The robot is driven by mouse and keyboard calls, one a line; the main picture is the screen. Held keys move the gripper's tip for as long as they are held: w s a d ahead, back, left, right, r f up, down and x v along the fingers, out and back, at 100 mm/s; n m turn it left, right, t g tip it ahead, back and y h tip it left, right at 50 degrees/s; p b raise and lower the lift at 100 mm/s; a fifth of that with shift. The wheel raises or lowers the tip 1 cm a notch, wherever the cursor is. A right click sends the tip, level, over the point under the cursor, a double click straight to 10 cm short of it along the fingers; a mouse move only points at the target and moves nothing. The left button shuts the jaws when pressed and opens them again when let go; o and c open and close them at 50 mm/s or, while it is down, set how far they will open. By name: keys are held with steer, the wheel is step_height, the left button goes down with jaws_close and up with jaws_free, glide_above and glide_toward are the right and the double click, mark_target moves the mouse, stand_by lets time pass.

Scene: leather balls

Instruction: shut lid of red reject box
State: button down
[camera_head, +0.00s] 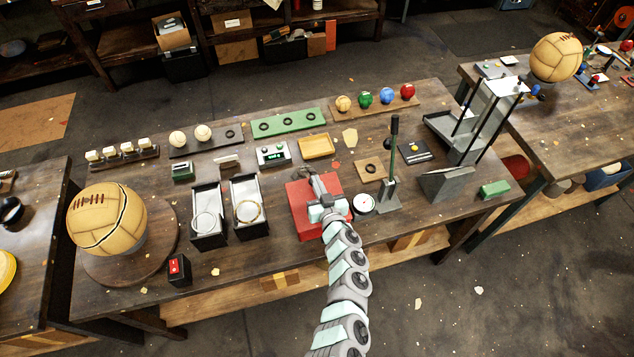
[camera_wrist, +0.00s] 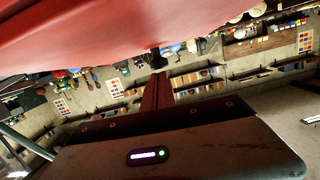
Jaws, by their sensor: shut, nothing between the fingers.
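The red reject box (camera_head: 300,207) sits near the front middle of the table, and its red top shows flat from above. My gripper (camera_head: 317,182) reaches over the box from the front, with shut, empty fingers. In the wrist view a broad red surface (camera_wrist: 90,32) fills the top of the picture, and my fingertips (camera_wrist: 158,60) end close under or against it. I cannot tell whether they touch it. My wrist and gripper hide the right part of the box, so whether the lid is fully down cannot be seen.
A round white-topped item (camera_head: 364,204) and an upright lever stand (camera_head: 390,170) are close on the right. Two dark bins (camera_head: 247,208) stand on the left. A yellow tray (camera_head: 317,147) lies behind. The table's front edge is just before the box.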

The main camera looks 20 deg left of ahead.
steer(key=shift+w+f, duration=0.1)
steer(key=shift+w+a+f, duration=0.2)
steer(key=shift+f, duration=0.4)
step_height(320, 180, up, 5)
steer(key=p, duration=0.4)
steer(key=shift+w+d+f+p, duration=0.1)
steer(key=shift+p, duration=0.25)
steer(key=shift+s+d+f, duration=0.15)
steer(key=shift+s+f, duration=0.05)
steer(key=shift+f, duration=0.05)
steer(key=shift+v, duration=0.8)
steer(key=v, duration=0.8)
steer(key=shift+r, duration=0.25)
